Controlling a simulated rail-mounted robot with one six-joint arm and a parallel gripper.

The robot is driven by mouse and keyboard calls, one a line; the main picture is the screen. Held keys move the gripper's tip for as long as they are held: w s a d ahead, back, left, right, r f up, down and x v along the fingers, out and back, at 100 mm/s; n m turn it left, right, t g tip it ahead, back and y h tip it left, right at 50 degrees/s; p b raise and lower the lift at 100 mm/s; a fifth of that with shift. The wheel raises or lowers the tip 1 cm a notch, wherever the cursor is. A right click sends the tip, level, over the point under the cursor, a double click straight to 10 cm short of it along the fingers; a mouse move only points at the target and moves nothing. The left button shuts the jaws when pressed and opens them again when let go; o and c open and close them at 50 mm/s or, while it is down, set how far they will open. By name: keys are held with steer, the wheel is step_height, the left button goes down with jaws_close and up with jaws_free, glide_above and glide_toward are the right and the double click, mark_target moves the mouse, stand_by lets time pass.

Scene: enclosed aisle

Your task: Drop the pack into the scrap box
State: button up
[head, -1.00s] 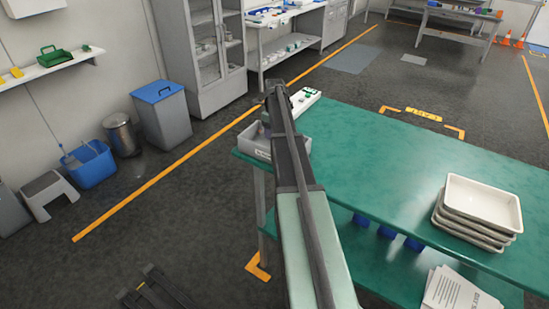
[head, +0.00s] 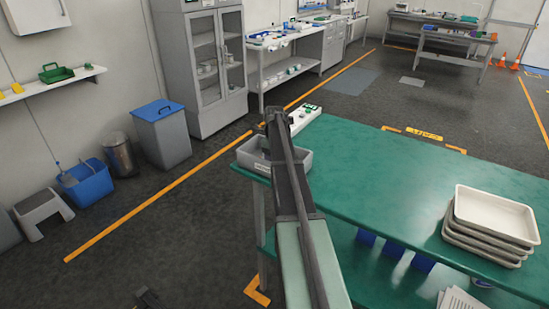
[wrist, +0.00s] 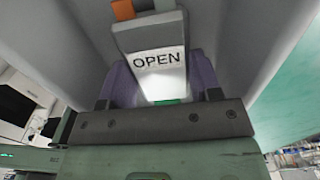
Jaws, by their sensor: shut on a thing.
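The pack (wrist: 160,60) is white with the word OPEN on it and shows in the wrist view. My gripper (wrist: 160,84) is shut on it, with a dark purple finger on each side. In the head view my arm hides most of the gripper and the pack. A grey open box (head: 306,161) with a small label stands at the near left corner of the green table, partly behind my arm. Grey walls (wrist: 238,45) surround the pack in the wrist view. I cannot tell how deep the pack sits between them.
The green table (head: 390,180) is mostly clear. A stack of white trays (head: 492,215) stands at its right. A white unit with green buttons (head: 304,117) is just behind the box. A blue-lidded bin (head: 161,135) stands on the floor to the left.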

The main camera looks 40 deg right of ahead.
steer(key=shift+f, duration=0.2)
steer(key=o, duration=1)
steer(key=shift+c, duration=0.2)
steer(key=shift+r, duration=0.1)
step_height(320, 180, up, 13)
steer(key=p, duration=1.3)
steer(key=s+a+n, duration=0.7)
steer(key=a+n, duration=0.3)
steer(key=a, duration=0.4)
steer(key=s+a+n, duration=0.8)
steer(key=a+n, duration=0.3)
steer(key=a, duration=0.3)
steer(key=s+a+n, duration=0.7)
steer(key=a+n, duration=0.4)
steer(key=a, duration=0.3)
steer(key=shift+s, duration=0.25)
